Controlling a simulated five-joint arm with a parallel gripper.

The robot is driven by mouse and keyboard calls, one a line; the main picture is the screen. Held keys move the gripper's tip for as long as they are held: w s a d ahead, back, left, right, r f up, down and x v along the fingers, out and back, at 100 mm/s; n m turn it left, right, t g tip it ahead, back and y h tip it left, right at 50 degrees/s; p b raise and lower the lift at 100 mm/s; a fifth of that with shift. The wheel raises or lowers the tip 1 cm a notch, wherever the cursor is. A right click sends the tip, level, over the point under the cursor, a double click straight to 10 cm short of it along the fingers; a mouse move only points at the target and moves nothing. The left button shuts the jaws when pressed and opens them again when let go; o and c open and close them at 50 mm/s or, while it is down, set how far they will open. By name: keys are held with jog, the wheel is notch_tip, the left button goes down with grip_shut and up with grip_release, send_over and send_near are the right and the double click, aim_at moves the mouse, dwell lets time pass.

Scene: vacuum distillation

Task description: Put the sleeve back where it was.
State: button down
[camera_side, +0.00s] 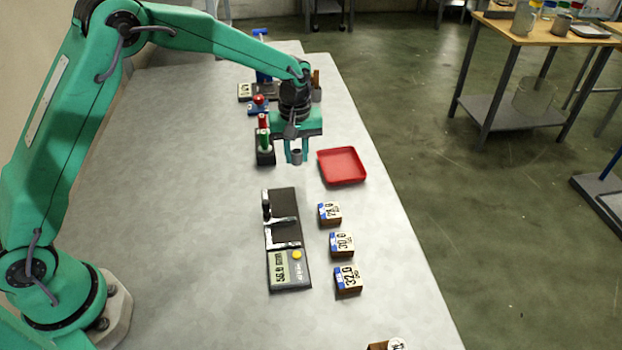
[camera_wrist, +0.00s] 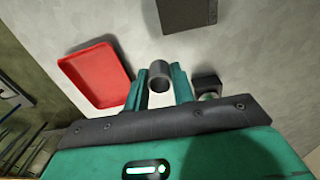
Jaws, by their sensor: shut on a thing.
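The sleeve (camera_side: 297,157) is a short grey metal cylinder. My gripper (camera_side: 296,152) is shut on it and holds it over the bench, between the red tray and the dark holder with red and green handles. In the wrist view, the sleeve (camera_wrist: 159,78) sits between the two green fingers of my gripper (camera_wrist: 159,85), with its round open end showing. Its height above the bench is hard to judge.
A red tray (camera_side: 342,165) lies right of the sleeve. The handle holder (camera_side: 265,157) stands left. A dark gauge with a display (camera_side: 289,270) lies nearer, with labelled blocks (camera_side: 342,244) on its right. The bench's left side is clear.

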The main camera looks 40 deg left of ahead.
aim_at(295, 174)
jog(key=shift+w+a+f, duration=0.6)
jog(key=shift+w+a, duration=0.05)
jog(key=shift+a, duration=0.15)
jog(key=shift+f, duration=2)
jog(key=shift+f, duration=0.2)
jog(key=c, duration=1.2)
grip_release()
jog(key=shift+o, duration=0.2)
jog(key=shift+r, duration=0.15)
notch_tip(295, 174, up, 12)
jog(key=shift+r, duration=0.15)
